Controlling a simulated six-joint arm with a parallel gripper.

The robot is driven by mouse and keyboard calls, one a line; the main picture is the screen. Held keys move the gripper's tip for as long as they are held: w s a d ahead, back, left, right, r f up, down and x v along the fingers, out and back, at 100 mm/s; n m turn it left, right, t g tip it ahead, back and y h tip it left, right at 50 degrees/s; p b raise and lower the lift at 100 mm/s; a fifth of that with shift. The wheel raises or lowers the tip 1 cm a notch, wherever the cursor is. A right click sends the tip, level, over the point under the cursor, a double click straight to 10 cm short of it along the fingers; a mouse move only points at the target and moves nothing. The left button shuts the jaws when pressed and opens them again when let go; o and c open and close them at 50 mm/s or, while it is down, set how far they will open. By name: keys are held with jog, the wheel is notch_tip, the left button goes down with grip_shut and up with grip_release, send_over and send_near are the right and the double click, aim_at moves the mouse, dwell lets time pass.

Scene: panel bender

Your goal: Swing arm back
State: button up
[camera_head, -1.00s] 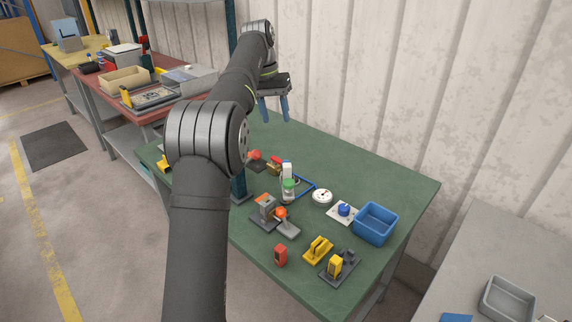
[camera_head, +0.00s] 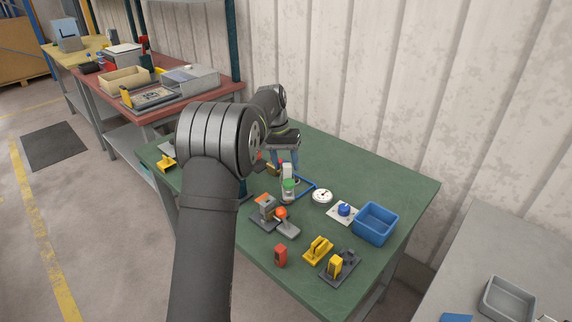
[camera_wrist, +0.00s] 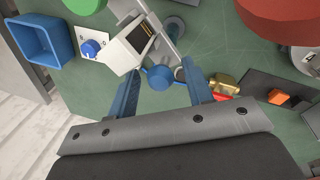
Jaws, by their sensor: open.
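My gripper (camera_head: 285,163) is open over the back part of the green table, low behind a small white and green device (camera_head: 288,182). In the wrist view its two blue fingers (camera_wrist: 160,70) stand apart, with a round blue piece (camera_wrist: 160,77) between or just beyond their tips. That piece sits near the end of a grey bar (camera_wrist: 165,45) beside a white box with a dark window (camera_wrist: 128,45). I cannot tell for sure which part is the swing arm, or whether the fingers touch anything.
A blue bin (camera_head: 375,223), a blue button on a white plate (camera_head: 344,210) and a round white dial (camera_head: 322,197) stand to the right. Yellow and red blocks and an orange-knobbed fixture (camera_head: 268,207) are nearer the front. The green table (camera_head: 400,185) is bare at its back right.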

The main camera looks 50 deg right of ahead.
jog(key=shift+f, duration=0.4)
jog(key=shift+c, duration=0.5)
grip_shut()
jog(key=shift+s, duration=0.1)
jog(key=shift+n, duration=0.5)
jog(key=shift+n+t+h, duration=0.3)
jog(key=shift+n+h, duration=0.1)
jog(key=shift+n, duration=1.7)
jog(key=shift+r+n+t, duration=0.1)
jog(key=shift+n+t, duration=0.3)
jog(key=shift+n, duration=2)
jog(key=shift+n, duration=0.4)
jog(key=shift+o, duration=0.5)
grip_release()
jog(key=shift+a, duration=0.1)
